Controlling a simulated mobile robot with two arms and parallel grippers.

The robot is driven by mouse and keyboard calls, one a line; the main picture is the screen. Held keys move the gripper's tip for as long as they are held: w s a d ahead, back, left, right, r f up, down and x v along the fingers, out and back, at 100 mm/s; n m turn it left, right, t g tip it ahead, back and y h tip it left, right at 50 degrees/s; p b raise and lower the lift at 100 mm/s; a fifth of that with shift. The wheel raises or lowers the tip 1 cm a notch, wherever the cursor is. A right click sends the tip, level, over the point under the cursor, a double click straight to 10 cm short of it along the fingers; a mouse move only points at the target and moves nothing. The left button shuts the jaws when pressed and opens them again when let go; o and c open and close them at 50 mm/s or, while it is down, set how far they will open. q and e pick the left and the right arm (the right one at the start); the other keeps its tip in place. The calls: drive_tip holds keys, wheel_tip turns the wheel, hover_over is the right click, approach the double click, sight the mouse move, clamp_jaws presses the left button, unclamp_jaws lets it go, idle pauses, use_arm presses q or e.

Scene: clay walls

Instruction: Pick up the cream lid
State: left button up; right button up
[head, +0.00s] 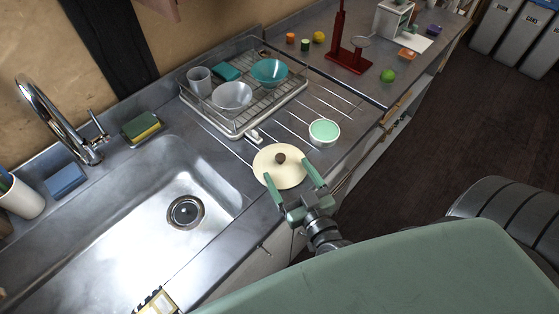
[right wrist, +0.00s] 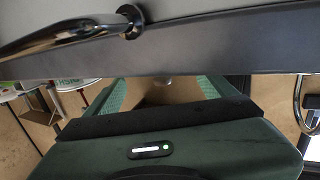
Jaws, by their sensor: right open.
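The cream lid (head: 265,166) with a dark round knob (head: 280,158) lies flat on the ridged drainboard, right of the sink. My right gripper (head: 289,176) is open at the lid's near edge. Its two green fingers spread on either side of that edge, pointing toward the knob, and nothing is between them but part of the lid's rim in the head view. Whether they touch the lid I cannot tell. In the right wrist view the green fingers (right wrist: 160,92) stand apart, and a grey edge hides their tips. My left gripper is not in view.
A mint bowl (head: 324,131) stands just behind the lid to the right. A dish rack (head: 240,122) with bowls and a cup is behind it. The sink basin (head: 140,235) opens on the left. The counter's front edge runs beneath my right gripper.

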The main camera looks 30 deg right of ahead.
sight(282, 163)
drive_tip(key=w, duration=0.4)
drive_tip(key=shift+p, duration=0.4)
drive_tip(key=shift+w+d+f, duration=0.1)
drive_tip(key=shift+w+f, duration=0.05)
drive_tip(key=shift+w, duration=0.4)
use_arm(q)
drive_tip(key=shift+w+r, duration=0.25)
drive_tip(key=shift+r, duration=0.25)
use_arm(e)
drive_tip(key=shift+s, duration=0.15)
clamp_jaws()
